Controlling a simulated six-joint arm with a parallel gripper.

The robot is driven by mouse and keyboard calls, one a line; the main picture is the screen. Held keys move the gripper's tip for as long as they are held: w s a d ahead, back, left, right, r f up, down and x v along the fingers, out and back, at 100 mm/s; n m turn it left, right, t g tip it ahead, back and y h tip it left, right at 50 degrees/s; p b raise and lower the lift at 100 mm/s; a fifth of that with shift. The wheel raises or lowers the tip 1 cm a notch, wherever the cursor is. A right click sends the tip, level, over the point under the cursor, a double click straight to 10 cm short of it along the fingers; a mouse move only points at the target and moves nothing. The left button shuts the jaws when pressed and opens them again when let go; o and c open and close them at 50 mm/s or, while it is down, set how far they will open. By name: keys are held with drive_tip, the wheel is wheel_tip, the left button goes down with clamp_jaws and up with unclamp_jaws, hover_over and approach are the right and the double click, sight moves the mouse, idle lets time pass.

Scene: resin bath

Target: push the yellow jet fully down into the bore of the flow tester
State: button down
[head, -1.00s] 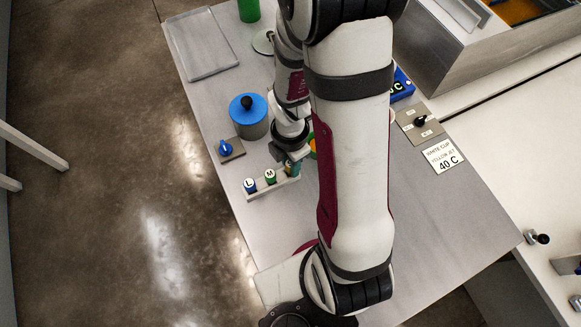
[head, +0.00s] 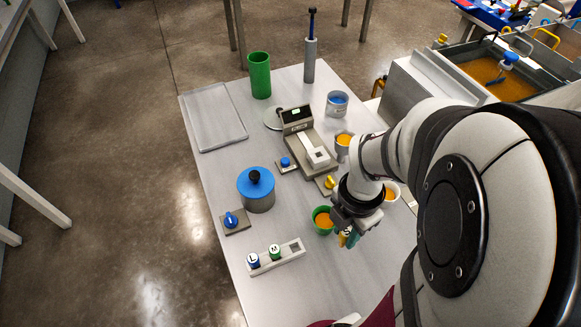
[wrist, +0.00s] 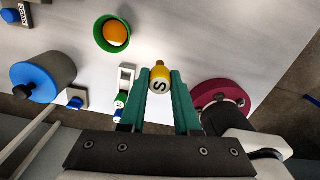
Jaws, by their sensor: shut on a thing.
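The yellow jet (wrist: 159,81), marked S, is between the green fingers of my gripper (wrist: 159,74), which is shut on it. Its narrow orange-brown tip points away from the wrist. In the head view my gripper (head: 347,239) hangs over the table just right of the green cup (head: 315,229), and a bit of yellow shows by the fingers. I cannot tell for sure which item is the flow tester. A grey device with a display (head: 297,115) and a tall grey cylinder with a blue top (head: 310,62) stand toward the back.
The jet rack (head: 288,256) holds the blue L jet (head: 253,261) and green M jet (head: 274,251); its right end is empty. A blue-lidded pot (head: 256,190), cups of orange liquid, a green cylinder (head: 259,75) and a flat tray (head: 214,118) stand around. The table's front is fairly clear.

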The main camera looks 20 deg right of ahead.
drive_tip(key=w+d+r, duration=0.1)
drive_tip(key=w+d, duration=0.3)
drive_tip(key=w, duration=0.9)
drive_tip(key=w+d+r, duration=0.2)
drive_tip(key=w+d, duration=0.2)
drive_tip(key=w, duration=0.9)
drive_tip(key=shift+d, duration=0.15)
drive_tip(key=shift+r, duration=0.1)
drive_tip(key=shift+f, duration=2.9)
drive_tip(key=shift+f, duration=2.05)
drive_tip(key=c, duration=0.5)
unclamp_jaws()
drive_tip(key=shift+c, duration=0.2)
